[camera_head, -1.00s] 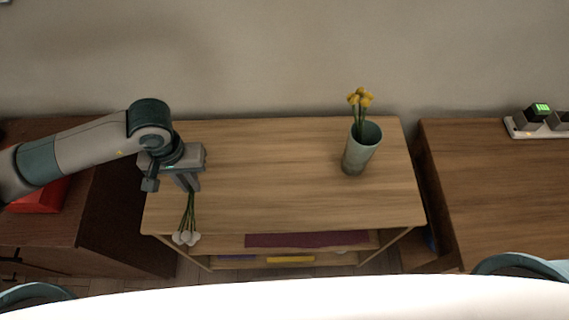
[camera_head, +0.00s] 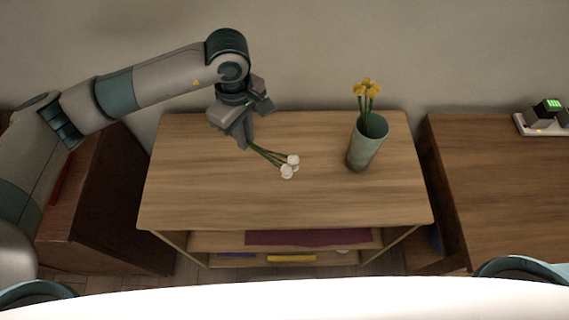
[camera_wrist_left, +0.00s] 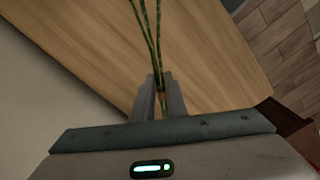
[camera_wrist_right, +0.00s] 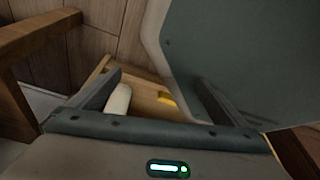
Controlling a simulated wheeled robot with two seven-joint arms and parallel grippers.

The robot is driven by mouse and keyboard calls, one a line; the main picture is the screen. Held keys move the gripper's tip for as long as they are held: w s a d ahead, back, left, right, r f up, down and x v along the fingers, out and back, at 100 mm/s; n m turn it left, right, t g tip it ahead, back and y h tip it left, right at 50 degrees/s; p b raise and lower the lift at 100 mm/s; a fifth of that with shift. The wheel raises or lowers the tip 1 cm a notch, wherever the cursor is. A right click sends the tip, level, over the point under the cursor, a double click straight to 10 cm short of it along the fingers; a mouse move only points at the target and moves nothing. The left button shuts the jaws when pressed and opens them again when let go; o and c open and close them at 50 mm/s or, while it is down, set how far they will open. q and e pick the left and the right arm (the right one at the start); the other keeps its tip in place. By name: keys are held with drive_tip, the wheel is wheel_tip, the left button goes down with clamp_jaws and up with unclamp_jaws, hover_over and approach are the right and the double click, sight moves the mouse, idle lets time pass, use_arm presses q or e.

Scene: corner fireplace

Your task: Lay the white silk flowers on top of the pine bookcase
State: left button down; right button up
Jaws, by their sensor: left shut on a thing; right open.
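The pine bookcase (camera_head: 320,208) stands in the middle of the head view, its light wooden top mostly bare. My left gripper (camera_head: 246,144) is above the left part of the top, shut on the green stems of the white silk flowers (camera_head: 289,166). The blooms point right, toward the middle of the top; I cannot tell whether they touch it. In the left wrist view the stems (camera_wrist_left: 153,40) run out from between the fingers (camera_wrist_left: 158,98) over the wood. My right gripper (camera_wrist_right: 160,90) is open in the right wrist view, with nothing between its fingertips that it holds.
A grey-green vase (camera_head: 367,146) with yellow flowers (camera_head: 368,88) stands on the right of the top. Below are shelves with a purple item (camera_head: 300,237) and a yellow item (camera_head: 291,258). A brown table (camera_head: 500,190) with a power strip (camera_head: 540,131) is to the right.

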use_arm(q)
drive_tip(key=d+n, duration=0.1)
drive_tip(key=d+r+n, duration=0.1)
drive_tip(key=w+d, duration=0.1)
drive_tip(key=shift+w+d+r+n, duration=0.1)
drive_tip(key=shift+d+r+n, duration=0.15)
drive_tip(key=shift+n, duration=0.15)
use_arm(e)
drive_tip(key=shift+w+a+t, duration=0.3)
drive_tip(key=shift+w+a, duration=0.05)
drive_tip(key=shift+w, duration=0.2)
use_arm(q)
drive_tip(key=shift+a+f, duration=0.1)
use_arm(e)
drive_tip(key=shift+w+r, duration=0.1)
